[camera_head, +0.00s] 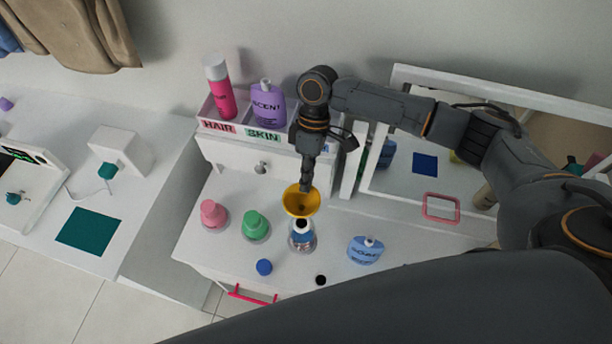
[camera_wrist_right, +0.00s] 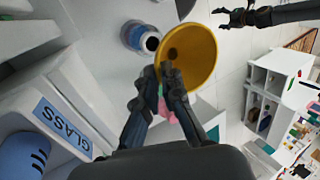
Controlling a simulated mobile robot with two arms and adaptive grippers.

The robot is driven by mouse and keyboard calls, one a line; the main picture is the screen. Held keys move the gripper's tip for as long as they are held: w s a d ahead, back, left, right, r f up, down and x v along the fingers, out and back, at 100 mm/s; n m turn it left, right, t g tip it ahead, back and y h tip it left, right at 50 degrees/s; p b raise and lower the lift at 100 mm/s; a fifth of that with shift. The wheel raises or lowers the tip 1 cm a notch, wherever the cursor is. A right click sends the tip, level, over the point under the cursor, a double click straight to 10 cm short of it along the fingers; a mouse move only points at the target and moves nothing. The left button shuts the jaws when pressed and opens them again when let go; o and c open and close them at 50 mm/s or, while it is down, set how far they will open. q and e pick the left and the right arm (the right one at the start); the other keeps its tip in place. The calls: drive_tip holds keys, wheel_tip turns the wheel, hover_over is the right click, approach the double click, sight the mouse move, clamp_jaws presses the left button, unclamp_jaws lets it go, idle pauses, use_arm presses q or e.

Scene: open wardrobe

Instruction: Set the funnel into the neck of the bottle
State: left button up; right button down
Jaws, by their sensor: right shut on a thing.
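My right gripper (camera_head: 306,184) is shut on the rim of the yellow funnel (camera_head: 301,204) and holds it in the air, its wide mouth facing up. The bottle (camera_head: 302,242), clear with a blue label and dark open neck, stands upright on the white counter. In the head view the funnel appears just behind the neck. The funnel's spout tip is hidden. My left gripper (camera_wrist_right: 222,18) shows at the top of the right wrist view, open and empty.
A pink bottle (camera_head: 214,214) and a green bottle (camera_head: 255,225) stand left of the bottle. A blue bottle (camera_head: 366,249) stands right. A blue cap (camera_head: 264,267) and black cap (camera_head: 320,280) lie in front. The labelled organizer (camera_head: 232,154) and mirror frame (camera_head: 378,150) stand behind.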

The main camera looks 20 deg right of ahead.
sight(306, 196)
drive_tip(key=shift+f, duration=0.55)
drive_tip(key=shift+s+a+f+b, duration=0.1)
drive_tip(key=shift+f+b, duration=0.25)
drive_tip(key=shift+b, duration=0.05)
use_arm(q)
wheel_tip(306, 196, down, 2)
drive_tip(key=shift+f+b, duration=0.15)
drive_tip(key=shift+b, duration=0.45)
use_arm(e)
wheel_tip(306, 196, down, 3)
drive_tip(key=shift+r, duration=0.1)
use_arm(q)
drive_tip(key=shift+r+p, duration=0.3)
use_arm(e)
drive_tip(key=shift+r, duration=0.1)
use_arm(q)
drive_tip(key=shift+r+p, duration=0.55)
drive_tip(key=shift+r, duration=0.25)
drive_tip(key=shift+f+b, duration=0.45)
drive_tip(key=shift+f, duration=0.25)
use_arm(e)
drive_tip(key=shift+f, duration=1.55)
